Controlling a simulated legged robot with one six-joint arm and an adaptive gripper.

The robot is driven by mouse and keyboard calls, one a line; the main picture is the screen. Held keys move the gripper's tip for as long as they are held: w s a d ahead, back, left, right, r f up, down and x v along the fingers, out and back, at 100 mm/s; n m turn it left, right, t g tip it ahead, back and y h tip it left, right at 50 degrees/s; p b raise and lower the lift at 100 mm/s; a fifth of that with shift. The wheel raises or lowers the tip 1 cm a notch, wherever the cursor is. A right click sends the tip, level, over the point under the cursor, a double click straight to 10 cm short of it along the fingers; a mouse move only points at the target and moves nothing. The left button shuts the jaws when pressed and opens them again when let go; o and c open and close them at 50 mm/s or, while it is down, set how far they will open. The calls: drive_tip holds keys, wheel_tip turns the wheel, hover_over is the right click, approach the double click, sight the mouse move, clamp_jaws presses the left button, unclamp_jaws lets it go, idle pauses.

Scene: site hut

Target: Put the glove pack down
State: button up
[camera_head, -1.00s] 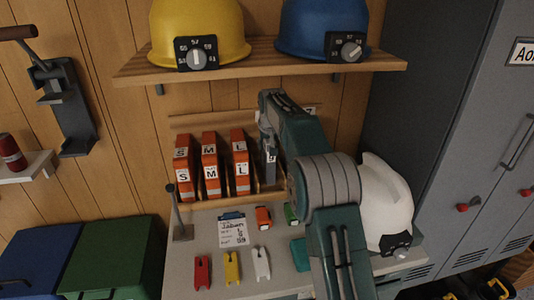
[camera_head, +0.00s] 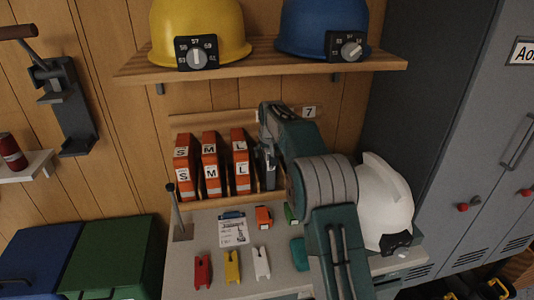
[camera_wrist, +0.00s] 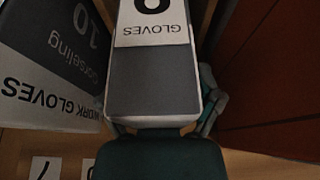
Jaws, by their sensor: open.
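The glove pack (camera_wrist: 150,80) is a grey pack with a white GLOVES label, upside down in the wrist view. It stands directly in front of my gripper (camera_wrist: 158,112), between the open fingers. Part of the label's size number is cut off at the top edge. In the head view my gripper (camera_head: 267,165) reaches down at the right end of the row of orange packs. There the arm and fingers hide most of the glove pack. I cannot tell whether the pack's base rests on the surface.
A dark WORK GLOVES pack marked 10 (camera_wrist: 52,55) stands close on the left in the wrist view. Orange packs (camera_head: 210,165) stand left of my gripper. A white helmet (camera_head: 383,200) sits right of my arm. A shelf (camera_head: 260,70) with two helmets is above.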

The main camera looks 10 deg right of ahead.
drive_tip(key=v, duration=0.7)
drive_tip(key=shift+s+r, duration=0.1)
drive_tip(key=shift+r, duration=0.3)
